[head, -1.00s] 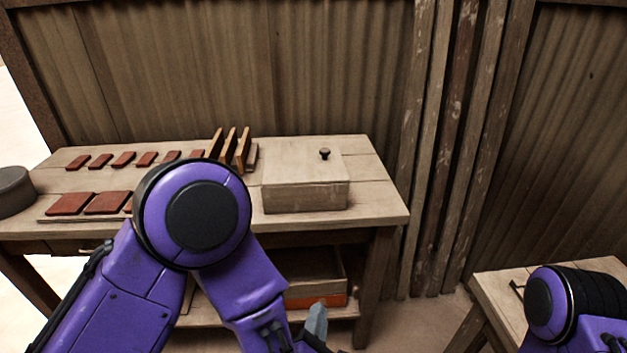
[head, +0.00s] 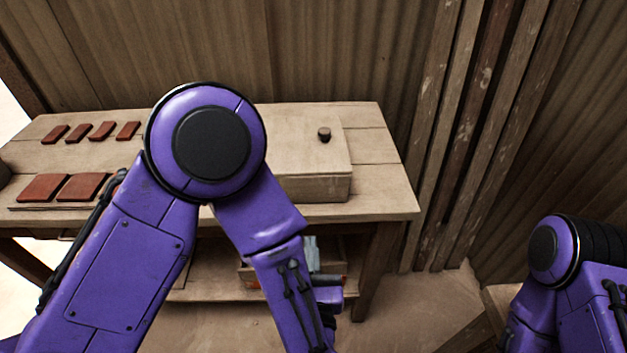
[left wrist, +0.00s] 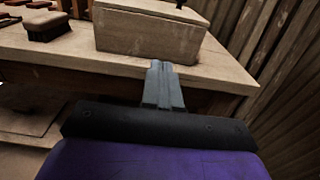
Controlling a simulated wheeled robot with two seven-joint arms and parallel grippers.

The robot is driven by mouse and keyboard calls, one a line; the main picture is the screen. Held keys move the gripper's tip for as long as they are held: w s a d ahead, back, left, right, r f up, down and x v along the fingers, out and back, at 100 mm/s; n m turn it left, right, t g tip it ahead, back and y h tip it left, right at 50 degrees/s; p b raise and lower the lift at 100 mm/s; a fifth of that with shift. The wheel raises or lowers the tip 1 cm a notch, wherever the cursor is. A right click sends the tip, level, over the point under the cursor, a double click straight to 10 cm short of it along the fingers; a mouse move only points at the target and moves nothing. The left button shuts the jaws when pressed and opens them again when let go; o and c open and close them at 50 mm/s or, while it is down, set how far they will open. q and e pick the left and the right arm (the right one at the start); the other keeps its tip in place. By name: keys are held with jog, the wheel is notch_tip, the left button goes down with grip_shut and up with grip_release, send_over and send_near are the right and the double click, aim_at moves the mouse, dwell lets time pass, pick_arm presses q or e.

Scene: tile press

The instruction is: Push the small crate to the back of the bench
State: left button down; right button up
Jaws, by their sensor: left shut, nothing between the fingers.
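A pale wooden box with a dark knob on its lid (head: 318,187) stands on the right part of the bench top (head: 385,190). A low open crate with orange on it (head: 247,272) sits on the shelf below, mostly hidden by my left arm. I cannot tell which is the small crate. My left gripper (head: 311,247) is shut and empty, in front of the bench and overlapping the low crate in the head view. In the left wrist view, its fingertips (left wrist: 160,66) show against the bench front edge, just below the box (left wrist: 150,36); no contact is clear. My right gripper is out of view.
Several red tiles (head: 85,186) lie on the left of the bench. A dark brush-like block (left wrist: 47,26) lies left of the box in the wrist view. A corrugated wall (head: 330,50) stands behind; wooden posts (head: 430,150) rise at right.

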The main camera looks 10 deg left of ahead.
aim_at(307, 185)
pick_arm(q)
jog(key=p+x, duration=0.4)
jog(key=x, duration=0.8)
jog(key=shift+w+a+r, duration=0.15)
jog(key=shift+w+a, duration=0.1)
jog(key=shift+w, duration=0.45)
